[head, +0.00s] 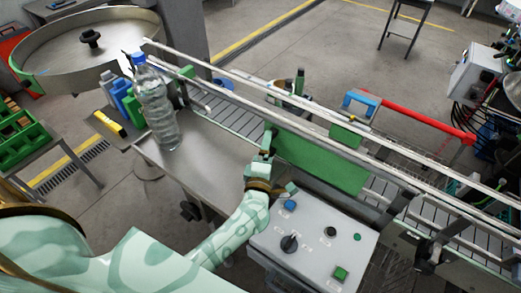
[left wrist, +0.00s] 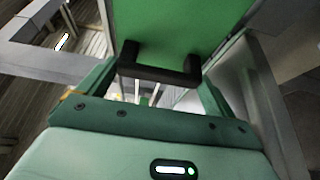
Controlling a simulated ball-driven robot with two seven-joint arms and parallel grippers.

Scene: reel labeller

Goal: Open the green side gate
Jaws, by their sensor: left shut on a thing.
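The green side gate (head: 322,162) is a flat green panel along the near side of the conveyor in the head view, roughly in line with its rails. In the left wrist view the green panel (left wrist: 190,20) fills the top middle, with a black bar handle (left wrist: 160,68) on it. My left gripper (head: 267,143) is at the gate's left end in the head view. In the wrist view its two green fingers (left wrist: 158,82) are at the two ends of the handle, shut on it. My right gripper is not in view.
A grey control box (head: 312,240) with a knob and buttons stands just right of my left forearm. A clear bottle (head: 158,105) with a blue cap stands on the steel table (head: 205,160) to the left. A round turntable (head: 60,50) is at the far left.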

